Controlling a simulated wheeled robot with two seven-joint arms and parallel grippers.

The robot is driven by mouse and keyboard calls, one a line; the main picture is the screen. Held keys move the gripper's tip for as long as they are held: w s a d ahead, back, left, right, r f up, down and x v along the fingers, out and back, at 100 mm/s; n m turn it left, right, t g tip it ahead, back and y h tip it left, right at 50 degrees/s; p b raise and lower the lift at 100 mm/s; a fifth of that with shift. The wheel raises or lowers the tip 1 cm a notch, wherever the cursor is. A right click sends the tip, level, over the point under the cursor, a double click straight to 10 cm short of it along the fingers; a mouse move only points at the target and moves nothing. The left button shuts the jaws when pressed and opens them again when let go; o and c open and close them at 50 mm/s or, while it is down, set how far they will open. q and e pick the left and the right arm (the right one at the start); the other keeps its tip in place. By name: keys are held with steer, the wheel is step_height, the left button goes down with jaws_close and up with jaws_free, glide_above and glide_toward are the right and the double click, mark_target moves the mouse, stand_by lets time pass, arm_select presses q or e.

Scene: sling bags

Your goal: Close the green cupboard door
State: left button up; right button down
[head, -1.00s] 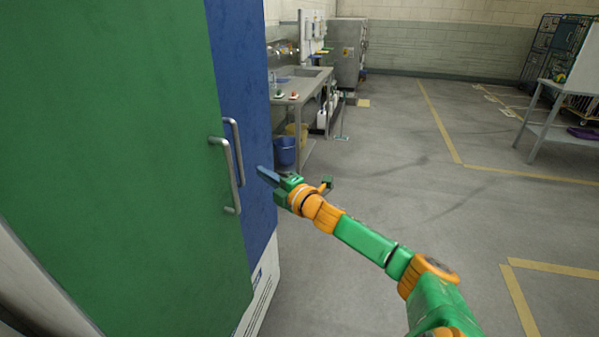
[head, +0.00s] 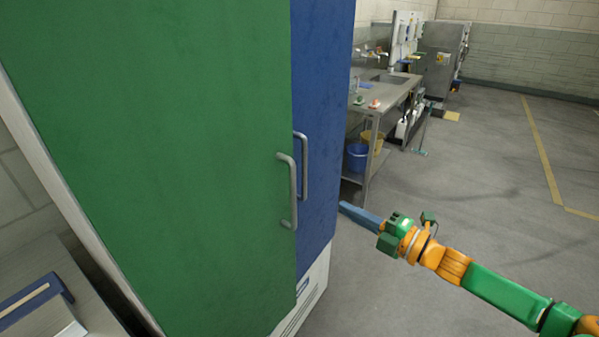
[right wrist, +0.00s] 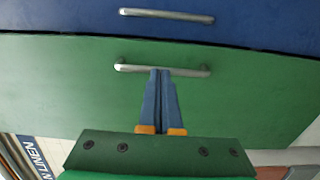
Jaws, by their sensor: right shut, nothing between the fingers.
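The green cupboard door (head: 170,150) fills much of the left and middle of the head view. It carries a grey metal handle (head: 289,190) near its right edge. Beside it is a blue door (head: 322,120) with a similar handle (head: 303,160). The green door looks about flush with the blue one; I cannot tell if a small gap is left. My right gripper (head: 342,206) is shut and empty, its blue fingers pointing toward the doors. In the right wrist view its fingertips (right wrist: 160,72) overlap the green door's handle (right wrist: 130,68); contact is unclear. My left gripper is not in view.
A metal sink table (head: 385,95) stands beyond the cupboard, with a blue bucket (head: 357,155) and a yellow bucket (head: 373,140) under it. A surface with a blue object (head: 35,298) is at lower left. The floor (head: 490,200) at right is clear.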

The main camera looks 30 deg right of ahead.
steer(key=a+b+x, duration=0.1)
steer(key=b+x, duration=0.2)
steer(key=x, duration=1.1)
steer(key=shift+r, duration=0.1)
